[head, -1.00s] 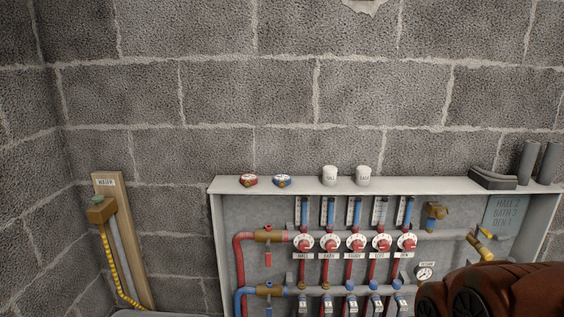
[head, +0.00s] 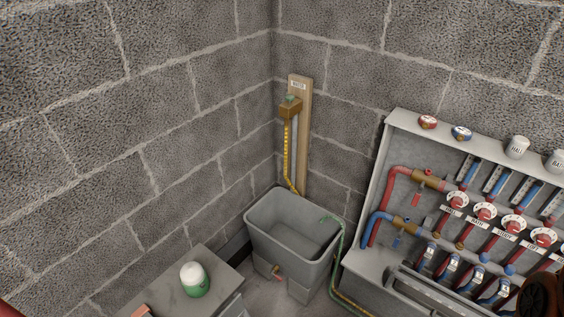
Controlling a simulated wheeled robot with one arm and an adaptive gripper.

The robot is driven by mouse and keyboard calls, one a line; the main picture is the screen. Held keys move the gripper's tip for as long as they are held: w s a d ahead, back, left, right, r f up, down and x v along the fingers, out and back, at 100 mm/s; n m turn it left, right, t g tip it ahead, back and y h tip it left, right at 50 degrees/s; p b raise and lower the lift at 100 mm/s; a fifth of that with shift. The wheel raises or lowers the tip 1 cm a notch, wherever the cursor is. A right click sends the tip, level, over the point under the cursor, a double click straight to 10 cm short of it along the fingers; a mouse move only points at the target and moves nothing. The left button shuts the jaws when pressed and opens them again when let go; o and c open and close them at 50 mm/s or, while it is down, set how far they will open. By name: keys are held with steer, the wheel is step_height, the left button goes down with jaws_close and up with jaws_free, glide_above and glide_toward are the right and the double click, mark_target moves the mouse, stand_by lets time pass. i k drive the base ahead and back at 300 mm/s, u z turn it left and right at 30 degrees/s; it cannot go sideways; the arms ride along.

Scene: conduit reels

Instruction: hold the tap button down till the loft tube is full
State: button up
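The water tap is a brass-brown box (head: 290,109) on a wooden post against the wall, in the upper middle of the head view. A small green button (head: 290,98) sits on its top, with nothing touching it. A row of slim gauge tubes stands above the white dials on the manifold at right. The fourth tube from the left (head: 552,204) may be the loft one, but its label is too small to read surely. Its fill level cannot be made out. My gripper is not in view.
A grey plastic tub (head: 262,222) stands below the tap, with a green hose (head: 337,255) over its rim. A grey bench (head: 165,297) holds a white and green pot (head: 194,279). The manifold cabinet (head: 377,170) carries red, blue and white caps on top.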

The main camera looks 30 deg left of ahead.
mark_target(289, 98)
steer(key=u, duration=0.5)
steer(key=k, duration=1.3)
steer(key=z, duration=0.5)
steer(key=i, duration=1.9)
steer(key=u, duration=1.1)
steer(key=i, duration=0.85)
steer(key=u, duration=1.45)
steer(key=i, duration=0.35)
steer(key=u, duration=0.25)
